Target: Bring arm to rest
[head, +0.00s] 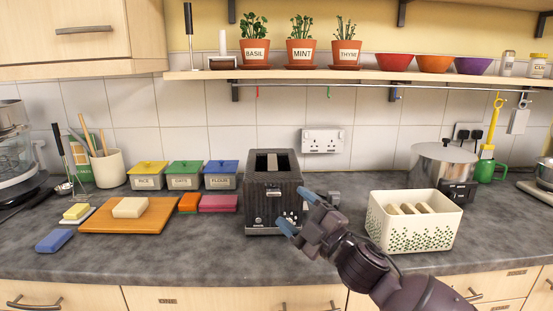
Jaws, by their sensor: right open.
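My right gripper (297,213) is in front of the black toaster (262,214), at the toaster's right front side. Its two blue-grey fingertips are apart, and nothing shows between them. I cannot tell whether a fingertip touches the toaster. My right arm comes in from the bottom right over the front edge of the worktop. A slice-like piece shows in the toaster's top slot. My left gripper is not in view.
A white patterned bin (412,236) with several slices stands right of my arm. A wooden board (152,221) with a pale block (131,207) lies left. Yellow, green and blue tins (185,180) stand behind. Potted herbs and bowls line the shelf (360,73).

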